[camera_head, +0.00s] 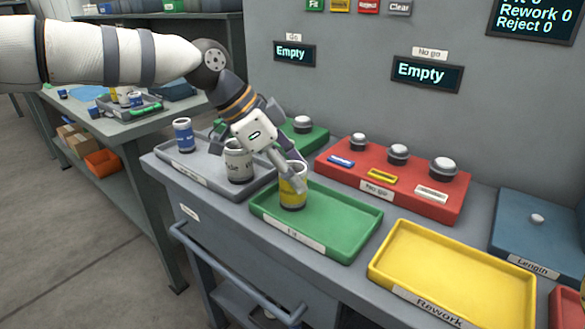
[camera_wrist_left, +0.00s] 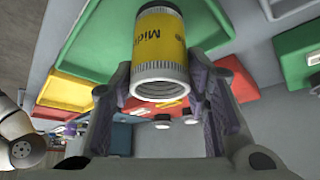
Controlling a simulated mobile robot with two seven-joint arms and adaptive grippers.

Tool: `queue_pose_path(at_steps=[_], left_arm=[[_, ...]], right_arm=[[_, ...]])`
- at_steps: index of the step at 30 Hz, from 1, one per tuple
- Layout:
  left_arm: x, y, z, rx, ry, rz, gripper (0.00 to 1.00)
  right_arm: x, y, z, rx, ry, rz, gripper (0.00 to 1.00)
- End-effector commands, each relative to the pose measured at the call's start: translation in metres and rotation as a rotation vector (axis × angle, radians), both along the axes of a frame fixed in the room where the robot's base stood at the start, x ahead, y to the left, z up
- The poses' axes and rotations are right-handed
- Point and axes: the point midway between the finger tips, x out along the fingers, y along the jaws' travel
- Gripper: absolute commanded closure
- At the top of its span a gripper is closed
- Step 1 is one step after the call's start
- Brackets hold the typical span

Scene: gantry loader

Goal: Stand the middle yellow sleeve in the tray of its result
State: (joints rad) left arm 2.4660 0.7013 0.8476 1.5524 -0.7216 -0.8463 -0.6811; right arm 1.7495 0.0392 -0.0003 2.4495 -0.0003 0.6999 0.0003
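The yellow sleeve (camera_head: 293,190) stands upright at the back left of the green tray (camera_head: 345,235), whose label reads Fit. It also shows in the left wrist view (camera_wrist_left: 162,45), with its open ribbed end towards the camera. My left gripper (camera_head: 290,172) reaches down to it from above, and its fingers (camera_wrist_left: 162,85) close on both sides of the sleeve's upper end. I cannot tell whether the sleeve's base touches the tray floor. The right gripper is not in view.
Left is a grey tray (camera_head: 205,186) with a blue sleeve (camera_head: 183,135) and a pale sleeve (camera_head: 238,160). A red No go block (camera_head: 330,165) with knobs stands behind. The yellow Rework tray (camera_head: 455,275) is empty. The Go (camera_head: 294,52) and No go (camera_head: 427,73) displays read Empty.

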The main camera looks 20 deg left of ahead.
Motion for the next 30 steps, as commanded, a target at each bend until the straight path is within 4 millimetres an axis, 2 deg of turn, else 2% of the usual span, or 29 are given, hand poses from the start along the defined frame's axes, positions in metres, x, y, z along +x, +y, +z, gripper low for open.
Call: queue_pose_path(at_steps=[11, 14, 21, 24, 30], left_arm=[[0.0, 0.0, 0.002, -0.001, -0.001, 0.001, 0.4], [-0.002, 0.006, 0.016, 0.0, -0.006, 0.002, 0.4], [-0.018, 0.038, 0.074, -0.002, -0.01, 0.003, 0.4], [-0.024, 0.049, 0.09, 0.0, -0.007, 0.002, 0.4], [-0.029, 0.059, 0.104, -0.001, 0.0, 0.0, 0.4]], right_arm=[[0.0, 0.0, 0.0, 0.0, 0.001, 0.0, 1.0], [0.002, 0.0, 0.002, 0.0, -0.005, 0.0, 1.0], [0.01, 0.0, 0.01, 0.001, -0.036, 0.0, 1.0], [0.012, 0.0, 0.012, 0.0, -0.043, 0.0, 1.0], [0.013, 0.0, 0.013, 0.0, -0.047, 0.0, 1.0]])
